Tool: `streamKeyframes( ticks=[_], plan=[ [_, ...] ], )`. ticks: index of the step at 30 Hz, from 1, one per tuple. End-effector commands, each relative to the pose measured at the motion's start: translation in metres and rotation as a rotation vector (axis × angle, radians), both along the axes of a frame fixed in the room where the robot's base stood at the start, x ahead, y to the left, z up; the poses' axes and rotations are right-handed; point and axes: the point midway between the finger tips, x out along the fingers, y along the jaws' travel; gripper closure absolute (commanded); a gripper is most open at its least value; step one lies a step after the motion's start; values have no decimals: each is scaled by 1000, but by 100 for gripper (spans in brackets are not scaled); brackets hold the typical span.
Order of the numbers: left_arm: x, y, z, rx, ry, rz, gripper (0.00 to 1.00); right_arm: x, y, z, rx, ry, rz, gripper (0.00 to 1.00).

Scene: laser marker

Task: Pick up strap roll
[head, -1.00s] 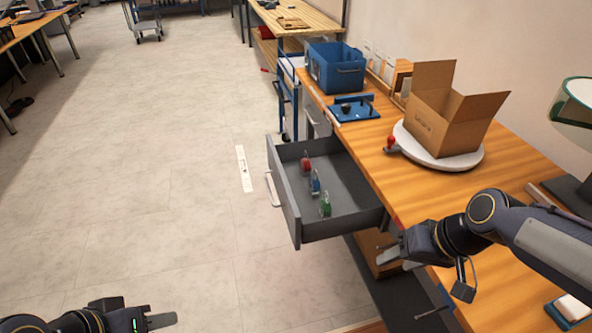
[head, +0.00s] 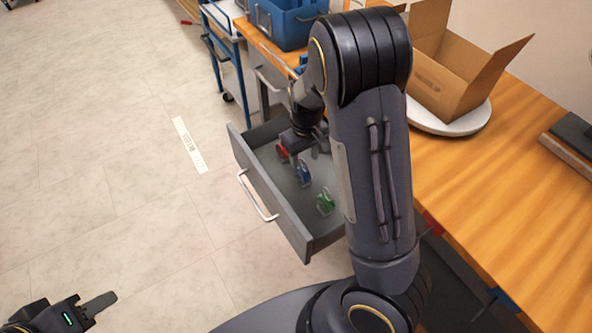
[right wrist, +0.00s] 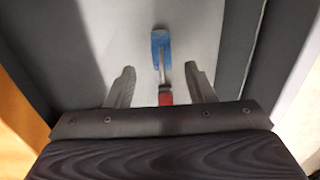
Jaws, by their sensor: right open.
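My right gripper (head: 308,150) reaches down over the drawer near the red and blue rolls. In the right wrist view my right gripper (right wrist: 160,76) is open. Contact cannot be told. My left gripper (head: 108,300) is at the lower left, away from the drawer.
The wooden workbench (head: 450,205) runs along the right, with an open cardboard box (head: 445,75) on a white turntable (head: 460,124). A blue bin (head: 283,22) stands at the back. The drawer walls surround the rolls. Floor to the left is clear.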

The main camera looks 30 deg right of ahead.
Motion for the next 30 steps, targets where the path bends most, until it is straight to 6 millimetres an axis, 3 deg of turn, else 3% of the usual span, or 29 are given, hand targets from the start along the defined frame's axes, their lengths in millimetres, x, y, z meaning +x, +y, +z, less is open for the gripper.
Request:
streamKeyframes(
  ticks=[12, 22, 30],
  plan=[
    [0, 0, -4, 0, 0, 0, 64, 1, 2, -57, 1, 3, -2, 51],
    [0, 0, -4, 0, 0, 0, 64, 1, 3, -63, 2, 0, -2, 51],
    [0, 0, -4, 0, 0, 0, 64, 1, 3, -63, 2, 0, -1, 86]
  ],
)
